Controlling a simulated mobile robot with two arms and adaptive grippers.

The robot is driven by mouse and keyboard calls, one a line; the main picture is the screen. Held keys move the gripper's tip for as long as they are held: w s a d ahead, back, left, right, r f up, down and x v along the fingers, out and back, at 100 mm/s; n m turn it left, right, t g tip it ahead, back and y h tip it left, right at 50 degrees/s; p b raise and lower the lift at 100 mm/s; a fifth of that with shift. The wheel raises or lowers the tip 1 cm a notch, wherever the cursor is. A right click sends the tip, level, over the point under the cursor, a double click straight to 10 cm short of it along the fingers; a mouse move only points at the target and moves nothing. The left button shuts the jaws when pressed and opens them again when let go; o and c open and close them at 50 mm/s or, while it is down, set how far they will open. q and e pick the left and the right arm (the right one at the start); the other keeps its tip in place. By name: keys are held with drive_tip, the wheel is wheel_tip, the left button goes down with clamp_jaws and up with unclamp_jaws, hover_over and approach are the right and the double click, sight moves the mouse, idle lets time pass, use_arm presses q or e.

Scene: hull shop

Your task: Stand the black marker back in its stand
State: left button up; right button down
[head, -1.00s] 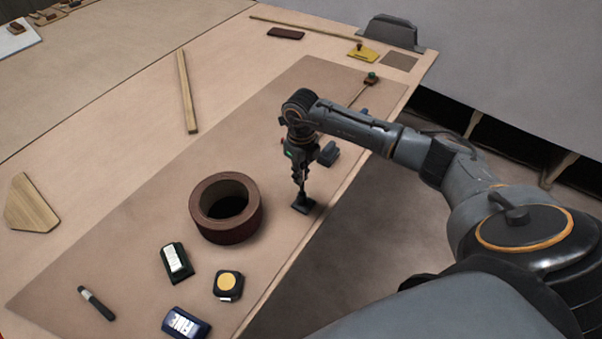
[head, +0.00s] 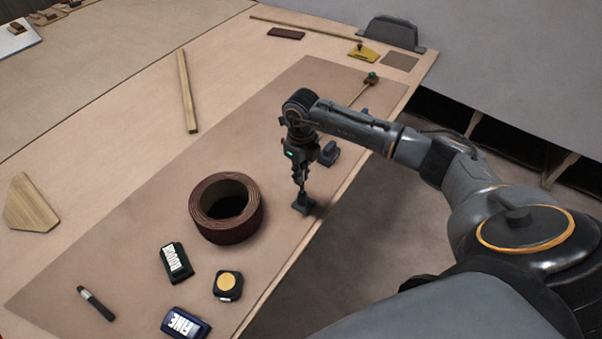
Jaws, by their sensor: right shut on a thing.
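My right gripper (head: 300,180) points down near the right edge of the brown mat, right of the brown roll. It is shut on a thin dark upright thing that I take for the black marker (head: 302,189), mostly hidden by the fingers. Directly below is the small dark stand (head: 304,206) on the mat. The marker's lower end meets or nearly meets the stand; I cannot tell how far it is inside. My left gripper is not in view.
On the brown mat (head: 140,245) are a brown roll (head: 246,226), a green-black block (head: 176,262), a tape measure (head: 228,286), a blue block (head: 186,324) and a dark stick with a pale band (head: 97,304). A dark grey object (head: 328,154) is close behind the gripper.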

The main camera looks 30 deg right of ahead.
drive_tip(key=shift+f+b, duration=1.6)
drive_tip(key=shift+b, duration=0.05)
idle(2.8)
drive_tip(key=c, duration=1.3)
unclamp_jaws()
drive_tip(key=shift+r, duration=0.2)
wheel_tip(320, 180, up, 12)
drive_tip(key=shift+f, duration=0.2)
